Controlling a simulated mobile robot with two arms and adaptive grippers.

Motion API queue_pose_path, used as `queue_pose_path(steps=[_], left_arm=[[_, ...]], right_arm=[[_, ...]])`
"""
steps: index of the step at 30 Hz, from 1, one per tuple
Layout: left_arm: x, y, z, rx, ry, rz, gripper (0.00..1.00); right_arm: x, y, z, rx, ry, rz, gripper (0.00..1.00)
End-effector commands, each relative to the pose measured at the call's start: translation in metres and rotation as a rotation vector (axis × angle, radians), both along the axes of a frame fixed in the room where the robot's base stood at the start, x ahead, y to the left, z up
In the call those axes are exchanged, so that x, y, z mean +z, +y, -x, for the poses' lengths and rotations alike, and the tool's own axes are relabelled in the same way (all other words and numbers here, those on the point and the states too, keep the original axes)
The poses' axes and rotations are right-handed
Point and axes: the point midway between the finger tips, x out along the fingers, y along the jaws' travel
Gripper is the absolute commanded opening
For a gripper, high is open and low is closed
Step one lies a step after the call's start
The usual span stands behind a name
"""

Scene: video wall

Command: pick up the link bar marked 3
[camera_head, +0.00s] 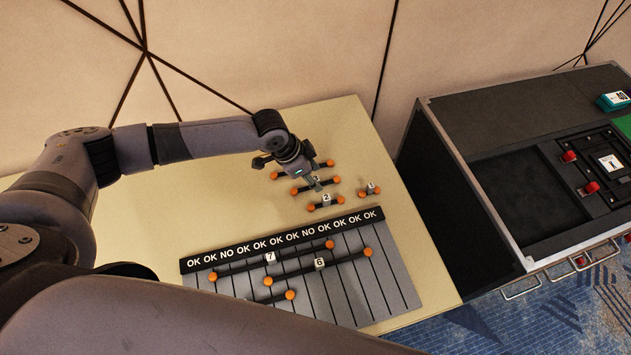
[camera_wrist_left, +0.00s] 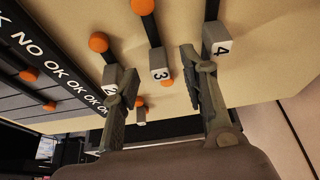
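The link bar marked 3 is a dark bar with orange balls at its ends and a white numbered block (camera_wrist_left: 161,66). In the head view its right ball (camera_head: 335,180) and left ball show, while its middle is partly hidden by my gripper. My left gripper (camera_head: 312,184) is just above it. In the left wrist view my left gripper (camera_wrist_left: 160,64) is open, its fingers on either side of the block marked 3. I cannot tell whether they touch it. My right gripper is not in view.
The bar marked 4 (camera_wrist_left: 222,46) lies close beside one finger, the bar marked 2 (camera_head: 326,199) beside the other. A small bar (camera_head: 370,186) lies to the right. A striped panel (camera_head: 395,285) holds bars marked 7 and 6. A black case (camera_head: 440,190) stands right of the table.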

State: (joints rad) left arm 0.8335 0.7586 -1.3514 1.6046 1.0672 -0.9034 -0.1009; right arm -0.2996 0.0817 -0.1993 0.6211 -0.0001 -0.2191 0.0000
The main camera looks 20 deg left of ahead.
Motion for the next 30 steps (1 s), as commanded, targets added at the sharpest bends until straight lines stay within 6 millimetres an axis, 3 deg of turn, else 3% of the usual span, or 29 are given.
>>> queue_pose_path(steps=[6,14,30], left_arm=[[-0.021,-0.008,-0.005,0.002,0.001,0.0,0.4],[-0.023,-0.008,-0.006,0.001,0.0,0.0,0.39],[-0.022,-0.008,-0.006,0.001,0.0,0.0,0.03]], right_arm=[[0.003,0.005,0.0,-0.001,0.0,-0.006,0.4],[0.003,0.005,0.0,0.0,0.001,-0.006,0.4],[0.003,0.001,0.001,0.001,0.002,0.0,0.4]])
